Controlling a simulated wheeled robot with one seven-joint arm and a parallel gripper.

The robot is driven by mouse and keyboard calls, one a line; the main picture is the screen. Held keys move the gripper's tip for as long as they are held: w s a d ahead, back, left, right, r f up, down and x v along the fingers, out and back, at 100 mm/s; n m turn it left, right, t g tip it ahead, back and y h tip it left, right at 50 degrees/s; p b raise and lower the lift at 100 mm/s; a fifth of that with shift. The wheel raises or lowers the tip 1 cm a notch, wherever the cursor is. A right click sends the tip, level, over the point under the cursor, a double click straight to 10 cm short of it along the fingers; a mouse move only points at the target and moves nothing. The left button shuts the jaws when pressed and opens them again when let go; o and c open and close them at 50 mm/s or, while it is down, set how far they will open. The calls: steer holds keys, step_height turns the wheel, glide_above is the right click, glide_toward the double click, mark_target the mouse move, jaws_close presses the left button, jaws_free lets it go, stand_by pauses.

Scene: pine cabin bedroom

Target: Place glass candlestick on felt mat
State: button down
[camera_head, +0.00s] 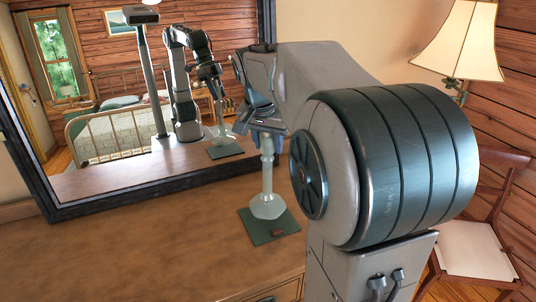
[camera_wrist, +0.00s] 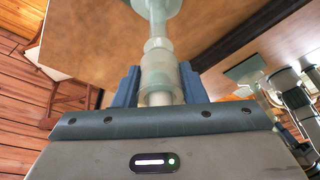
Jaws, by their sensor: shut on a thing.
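The pale, translucent glass candlestick (camera_head: 267,185) is upright below my gripper (camera_head: 266,133) in the head view. My gripper is shut on its upper stem; the wrist view shows the blue fingers (camera_wrist: 158,85) on either side of the candlestick (camera_wrist: 158,62). The wide foot of the candlestick appears over the back part of the dark green felt mat (camera_head: 272,236). I cannot tell whether the foot touches the mat or hangs just above it.
The dresser top (camera_head: 150,245) is clear to the left of the mat. A dark-framed mirror (camera_head: 120,208) stands behind, reflecting my arm, the mat and a bed. A lamp (camera_head: 460,40) and a wooden chair (camera_head: 475,248) are on the right.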

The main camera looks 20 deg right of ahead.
mark_target(268, 156)
steer(key=shift+f, duration=1.9)
steer(key=shift+f, duration=0.15)
steer(key=c, duration=0.9)
jaws_free()
steer(key=v, duration=1.2)
steer(key=s+a+f+n+y, duration=0.1)
steer(key=s+a+f+n, duration=0.3)
steer(key=s+f, duration=0.5)
steer(key=s+a+f+n+y, duration=0.1)
steer(key=s+a+f+n, duration=0.3)
steer(key=s+f, duration=0.5)
steer(key=shift+n+t, duration=0.3)
steer(key=shift+n, duration=0.3)
